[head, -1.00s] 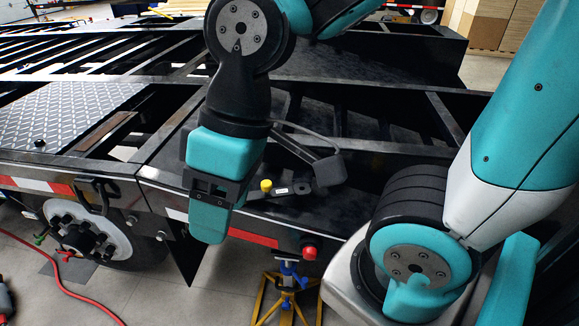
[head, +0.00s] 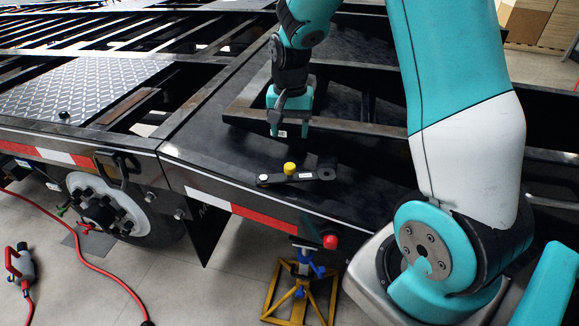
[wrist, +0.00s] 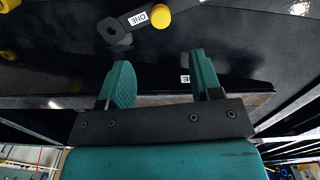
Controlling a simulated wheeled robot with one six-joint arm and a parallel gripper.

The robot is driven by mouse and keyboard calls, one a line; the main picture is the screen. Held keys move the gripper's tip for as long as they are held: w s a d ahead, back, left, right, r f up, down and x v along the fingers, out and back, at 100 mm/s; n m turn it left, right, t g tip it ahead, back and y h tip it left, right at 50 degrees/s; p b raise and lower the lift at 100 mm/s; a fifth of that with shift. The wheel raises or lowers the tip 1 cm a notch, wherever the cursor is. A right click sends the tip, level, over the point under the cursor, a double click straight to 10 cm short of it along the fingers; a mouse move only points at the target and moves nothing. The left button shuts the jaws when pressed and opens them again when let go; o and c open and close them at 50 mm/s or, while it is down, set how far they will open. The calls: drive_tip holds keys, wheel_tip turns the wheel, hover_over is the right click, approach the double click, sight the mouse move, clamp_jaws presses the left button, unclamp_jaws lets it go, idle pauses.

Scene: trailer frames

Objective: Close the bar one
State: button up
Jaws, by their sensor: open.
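The bar one is a short dark bar (head: 318,176) lying on the black trailer deck near its front edge, with a yellow knob (head: 290,169) on it. In the wrist view, the bar (wrist: 113,28) shows at the top with a white "ONE" label and its yellow knob (wrist: 160,16). My gripper (head: 290,128) is over the deck, behind the bar and apart from it. In the wrist view, my gripper (wrist: 160,62) has its two teal fingers spread with nothing between them. The bar's far end is cut off in the wrist view.
A dark frame beam (head: 350,128) runs behind my gripper. A small white label (wrist: 185,79) shows beyond the fingers. A red lamp (head: 330,241) is on the trailer edge, above a yellow stand (head: 300,295). The deck around the bar is clear.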

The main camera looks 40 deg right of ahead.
sight(290, 166)
wheel_tip(290, 166, down, 12)
drive_tip(key=shift+r, duration=0.1)
